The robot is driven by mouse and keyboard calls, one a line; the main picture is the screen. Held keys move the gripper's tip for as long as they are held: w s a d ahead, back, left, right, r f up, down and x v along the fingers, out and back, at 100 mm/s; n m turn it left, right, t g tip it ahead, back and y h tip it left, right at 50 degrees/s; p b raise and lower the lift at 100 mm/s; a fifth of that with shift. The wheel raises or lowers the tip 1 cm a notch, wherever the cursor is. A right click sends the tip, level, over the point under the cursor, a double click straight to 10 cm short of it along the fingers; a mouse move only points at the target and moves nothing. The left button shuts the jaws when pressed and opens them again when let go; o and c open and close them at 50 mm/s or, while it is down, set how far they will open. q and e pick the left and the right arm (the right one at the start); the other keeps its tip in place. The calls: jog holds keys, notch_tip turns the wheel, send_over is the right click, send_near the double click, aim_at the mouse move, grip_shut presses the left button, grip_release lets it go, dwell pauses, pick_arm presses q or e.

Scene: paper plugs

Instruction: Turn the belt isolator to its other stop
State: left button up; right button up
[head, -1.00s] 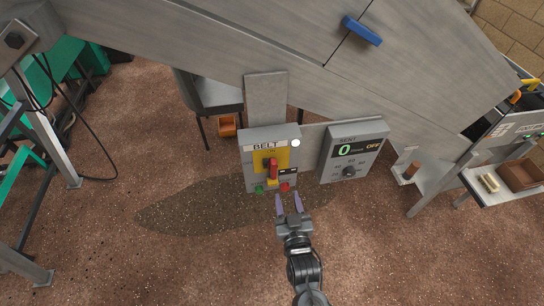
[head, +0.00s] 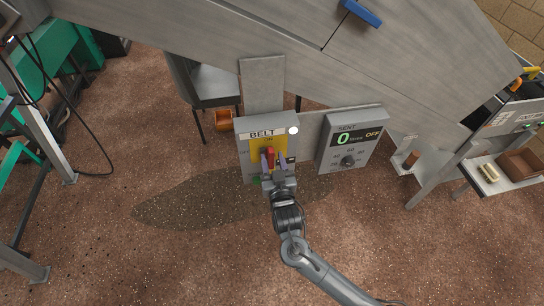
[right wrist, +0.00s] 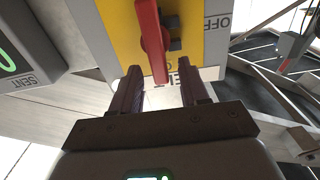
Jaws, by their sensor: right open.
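The belt isolator is a red handle (head: 270,154) on a yellow plate (head: 256,146), on the front of a grey box (head: 243,158) labelled BELT. The handle stands nearly upright, pointing towards ON; OFF is marked at the left. In the right wrist view, turned over, the red handle (right wrist: 152,38) hangs down and OFF is at the right. My right gripper (head: 274,160) is open at the box front. Its fingers stand either side of the handle's end, with visible gaps in the right wrist view (right wrist: 160,78). The gripper hides the box's lower part. My left gripper is not in view.
A grey SENT box (head: 347,140) with a green 0 display and a dial stands close right of the belt box. A large grey metal chute (head: 210,35) slopes above both. A chair (head: 212,85) is behind. The speckled floor in front is open.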

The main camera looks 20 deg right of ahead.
jog(key=shift+w+d, duration=0.2)
jog(key=shift+w, duration=0.55)
grip_shut()
